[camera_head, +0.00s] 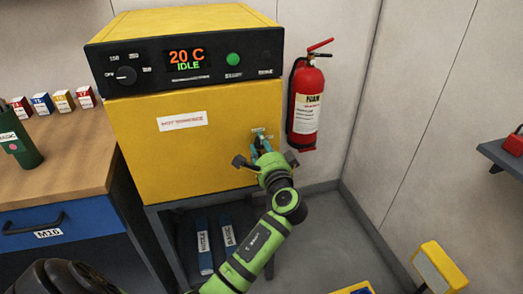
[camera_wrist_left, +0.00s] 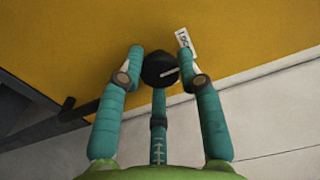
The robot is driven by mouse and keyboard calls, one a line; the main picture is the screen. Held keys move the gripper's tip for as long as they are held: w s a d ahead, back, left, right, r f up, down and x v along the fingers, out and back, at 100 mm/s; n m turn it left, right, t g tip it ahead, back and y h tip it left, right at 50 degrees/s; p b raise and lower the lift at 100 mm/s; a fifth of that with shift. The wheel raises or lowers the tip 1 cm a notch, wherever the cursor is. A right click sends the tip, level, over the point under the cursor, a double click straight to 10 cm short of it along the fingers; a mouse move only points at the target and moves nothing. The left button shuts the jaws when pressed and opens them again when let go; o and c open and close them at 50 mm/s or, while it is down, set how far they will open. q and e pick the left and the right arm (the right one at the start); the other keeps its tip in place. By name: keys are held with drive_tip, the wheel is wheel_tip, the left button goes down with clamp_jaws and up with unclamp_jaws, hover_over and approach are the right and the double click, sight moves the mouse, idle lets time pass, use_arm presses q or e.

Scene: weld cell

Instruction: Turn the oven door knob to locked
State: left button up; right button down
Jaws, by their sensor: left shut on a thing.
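The yellow oven (camera_head: 200,125) stands on a dark stand, and its front face carries a red-lettered label. The door knob is round and black with a white pointer line; in the left wrist view the knob (camera_wrist_left: 159,68) sits between teal fingers, its line pointing right and slightly up. A small white label (camera_wrist_left: 184,40), only partly legible, is up and right of it. My left gripper (camera_head: 264,147) is at the lower right of the oven front, shut on the knob; it also shows in the left wrist view (camera_wrist_left: 165,75). In the head view the gripper mostly hides the knob. My right gripper is not in view.
The oven's control panel (camera_head: 190,62) reads 20 C IDLE. A red fire extinguisher (camera_head: 307,105) hangs on the wall right of the oven. A workbench (camera_head: 60,150) with small boxes and a green container stands left. Blue-and-white packs (camera_head: 204,245) stand under the oven.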

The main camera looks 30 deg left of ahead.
use_arm(q)
drive_tip(key=shift+w+d, duration=0.1)
idle(0.4)
drive_tip(key=o, duration=1.1)
drive_tip(key=shift+o, duration=0.2)
drive_tip(key=v, duration=1.2)
